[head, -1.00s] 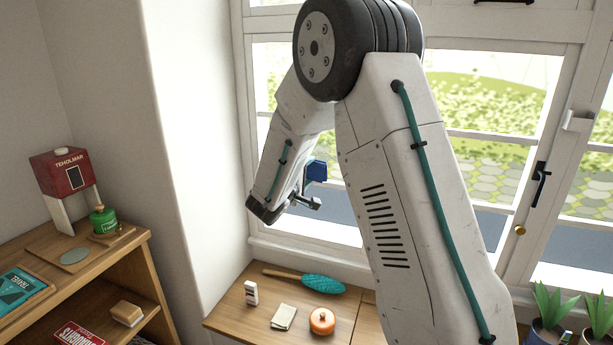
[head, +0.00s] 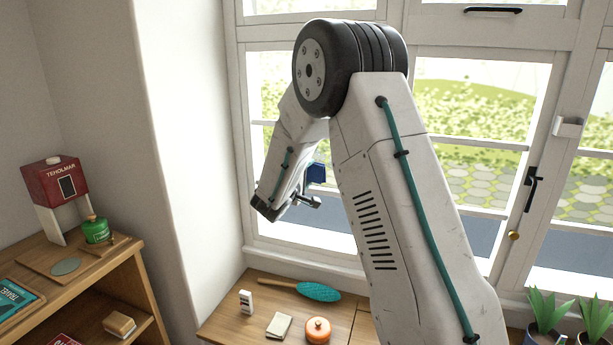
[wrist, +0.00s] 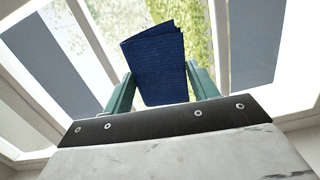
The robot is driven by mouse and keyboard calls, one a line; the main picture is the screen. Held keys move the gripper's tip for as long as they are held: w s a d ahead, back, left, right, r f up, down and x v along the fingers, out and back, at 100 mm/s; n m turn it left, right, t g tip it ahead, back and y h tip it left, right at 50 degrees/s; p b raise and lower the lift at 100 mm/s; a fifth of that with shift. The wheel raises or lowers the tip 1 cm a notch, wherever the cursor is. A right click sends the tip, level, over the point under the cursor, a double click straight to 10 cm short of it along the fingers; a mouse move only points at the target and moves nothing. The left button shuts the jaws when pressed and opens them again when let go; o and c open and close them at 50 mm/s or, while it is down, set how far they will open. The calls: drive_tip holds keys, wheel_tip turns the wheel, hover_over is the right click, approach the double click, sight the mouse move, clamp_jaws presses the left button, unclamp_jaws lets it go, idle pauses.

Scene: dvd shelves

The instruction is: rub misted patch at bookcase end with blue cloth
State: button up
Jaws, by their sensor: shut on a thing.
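The blue cloth (head: 316,173) is folded and held in my gripper (head: 309,198) in front of the left part of the window (head: 300,236). In the wrist view the cloth (wrist: 158,65) stands up between the two green fingers of my gripper (wrist: 160,84), which are shut on it. Glass and bright outdoors lie behind the cloth; I cannot tell whether it touches the pane. The bookcase (head: 138,256) stands at the left, beyond a white wall corner. I cannot make out a distinct misted patch; my arm covers part of the window.
Potted plants (head: 545,312) stand at the right. A window handle (head: 532,187) juts out.

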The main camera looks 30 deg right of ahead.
drive_tip(key=w+a, duration=0.3)
drive_tip(key=w, duration=0.4)
drive_tip(key=x, duration=0.6)
drive_tip(key=shift+w, duration=0.2)
drive_tip(key=shift+w+d+r, duration=0.1)
drive_tip(key=shift+w+d, duration=0.55)
drive_tip(key=shift+d, duration=0.05)
idle(0.6)
